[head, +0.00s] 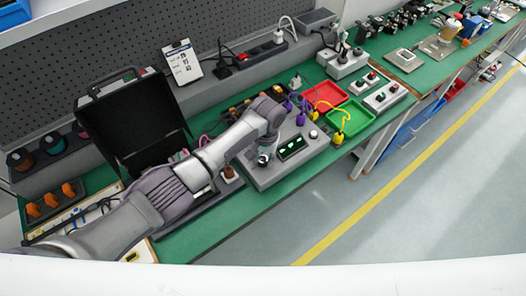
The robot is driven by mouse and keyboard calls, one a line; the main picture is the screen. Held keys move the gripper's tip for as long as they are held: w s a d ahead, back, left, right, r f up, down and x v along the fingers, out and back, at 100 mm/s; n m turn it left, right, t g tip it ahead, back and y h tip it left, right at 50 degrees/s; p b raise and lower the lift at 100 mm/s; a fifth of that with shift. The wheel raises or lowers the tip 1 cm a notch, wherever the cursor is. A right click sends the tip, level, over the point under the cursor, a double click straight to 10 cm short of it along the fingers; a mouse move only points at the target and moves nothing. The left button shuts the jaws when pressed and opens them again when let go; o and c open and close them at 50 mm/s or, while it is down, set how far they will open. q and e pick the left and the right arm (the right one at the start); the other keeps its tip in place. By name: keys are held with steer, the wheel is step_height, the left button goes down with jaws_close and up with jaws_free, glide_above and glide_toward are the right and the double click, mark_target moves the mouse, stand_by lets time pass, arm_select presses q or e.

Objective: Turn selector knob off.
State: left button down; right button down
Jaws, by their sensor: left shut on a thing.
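A grey control box (265,180) sits on the green bench, with a dark display showing green marks (290,148) on its sloped front. My left arm reaches in from the left and bends down over the box. My left gripper (264,157) is at the box's front left, beside the display, and is shut on the selector knob (263,161). The knob is small and mostly hidden by the fingers, so its pointing direction cannot be read. A pale round button (313,134) is to the right of the display. My right gripper is not in view.
A red tray (325,97) and a green tray (348,132) lie to the right, near a grey switch box (385,97). An open black case (135,120) stands left behind my arm. The bench's front edge is close.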

mark_target(266, 159)
arm_select(q)
steer(key=shift+d+n+p, duration=0.1)
steer(key=shift+n+p, duration=0.8)
steer(key=shift+n, duration=0.8)
steer(key=c, duration=0.8)
jaws_free()
steer(key=r, duration=1.2)
steer(key=shift+w+d, duration=0.1)
steer(key=shift+d, duration=0.2)
